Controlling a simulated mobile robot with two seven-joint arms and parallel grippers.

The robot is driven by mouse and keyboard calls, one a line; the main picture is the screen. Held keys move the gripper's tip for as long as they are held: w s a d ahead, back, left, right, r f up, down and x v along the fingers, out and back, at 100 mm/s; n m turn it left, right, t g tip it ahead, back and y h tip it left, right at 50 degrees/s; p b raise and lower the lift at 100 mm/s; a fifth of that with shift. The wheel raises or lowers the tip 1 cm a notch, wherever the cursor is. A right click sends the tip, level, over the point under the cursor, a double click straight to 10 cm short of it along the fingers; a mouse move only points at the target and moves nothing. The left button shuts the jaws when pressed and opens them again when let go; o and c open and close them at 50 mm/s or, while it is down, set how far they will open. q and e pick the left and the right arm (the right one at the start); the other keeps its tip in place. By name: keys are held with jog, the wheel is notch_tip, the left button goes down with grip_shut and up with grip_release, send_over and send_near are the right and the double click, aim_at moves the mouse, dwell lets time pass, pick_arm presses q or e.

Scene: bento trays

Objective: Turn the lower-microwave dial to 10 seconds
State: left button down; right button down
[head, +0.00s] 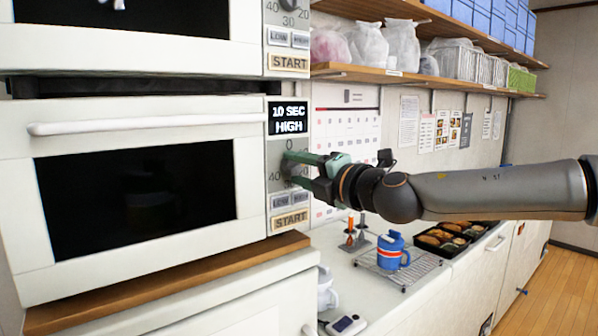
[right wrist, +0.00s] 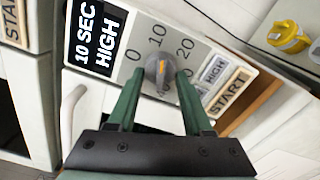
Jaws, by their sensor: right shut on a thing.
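The lower microwave (head: 130,190) fills the left of the head view, with its door shut. Its display (head: 289,118) reads "10 SEC HIGH", which also shows in the right wrist view (right wrist: 96,42). The grey dial (right wrist: 158,72) has an orange mark and sits below the 0, 10 and 20 marks. My right gripper (head: 290,165) reaches in from the right at the dial. In the right wrist view its green fingers (right wrist: 158,80) are shut on the dial, one on each side. In the head view the gripper hides the dial. My left gripper is not in view.
A START button (head: 290,221) and two small buttons lie just below the dial. An upper microwave (head: 140,40) is above. A blue mug (head: 392,251) stands on a wire rack (head: 425,268), with filled bento trays (head: 445,238) behind on the counter. Shelves hang above.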

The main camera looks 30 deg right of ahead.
jog(key=shift+f+n, duration=0.1)
jog(key=shift+n, duration=1)
jog(key=shift+c, duration=1.5)
grip_release()
jog(key=s+d+b, duration=0.1)
jog(key=s+b, duration=0.1)
jog(key=s, duration=1)
jog(key=shift+s, duration=0.25)
